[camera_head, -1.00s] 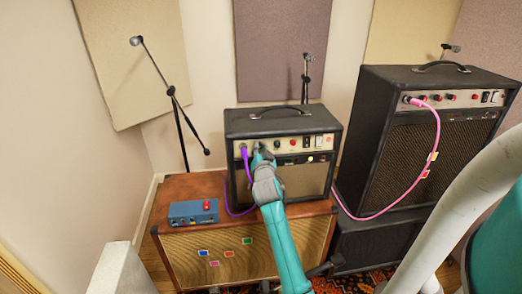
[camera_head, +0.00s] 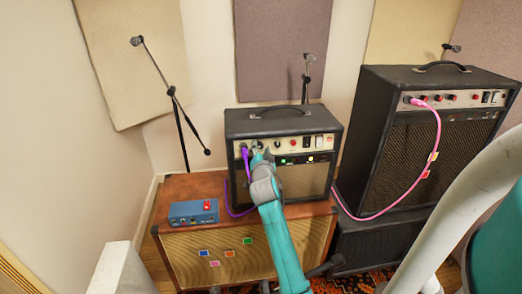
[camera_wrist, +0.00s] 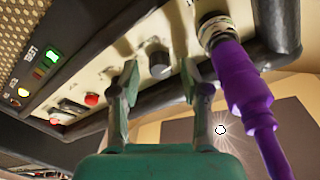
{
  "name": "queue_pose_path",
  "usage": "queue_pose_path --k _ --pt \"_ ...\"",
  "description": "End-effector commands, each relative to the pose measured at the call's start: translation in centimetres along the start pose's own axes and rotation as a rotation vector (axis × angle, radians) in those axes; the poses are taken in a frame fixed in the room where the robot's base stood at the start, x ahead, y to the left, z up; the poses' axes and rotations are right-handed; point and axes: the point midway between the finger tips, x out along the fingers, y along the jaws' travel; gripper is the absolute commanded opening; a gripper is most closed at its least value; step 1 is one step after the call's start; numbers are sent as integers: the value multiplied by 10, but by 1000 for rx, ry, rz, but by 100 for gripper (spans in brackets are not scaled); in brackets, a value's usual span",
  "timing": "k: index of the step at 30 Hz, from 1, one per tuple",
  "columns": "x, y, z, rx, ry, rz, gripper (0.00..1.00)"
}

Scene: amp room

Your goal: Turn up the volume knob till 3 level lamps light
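The small black amp (camera_head: 232,128) stands on a brown cabinet, with knobs on its pale front panel. In the wrist view a grey knob (camera_wrist: 159,64) sits between the fingertips of my gripper (camera_wrist: 160,78); it also shows in the head view (camera_head: 257,150). The fingers are spread, with a gap visible on both sides of the knob. A green lamp (camera_wrist: 53,57) is lit. An amber lamp (camera_wrist: 23,92) further along is also lit, and the spot between them looks dark. The lamp labels are too small to read surely.
A purple cable plug (camera_wrist: 235,75) sits in a jack close beside my right finger. A blue pedal box (camera_head: 193,212) lies on the brown cabinet (camera_head: 180,187). A larger amp (camera_head: 352,150) with a pink cable (camera_head: 437,135) stands right. Microphone stands are behind.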

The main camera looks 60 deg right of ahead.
Motion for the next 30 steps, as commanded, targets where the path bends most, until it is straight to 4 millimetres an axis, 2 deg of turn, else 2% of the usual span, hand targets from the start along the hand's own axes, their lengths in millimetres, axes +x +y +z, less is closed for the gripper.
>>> queue_pose_path --k 14,30 --pt "0 0 -1 -15 1 -3 49" --pt "0 1 -1 -341 -10 -73 49"
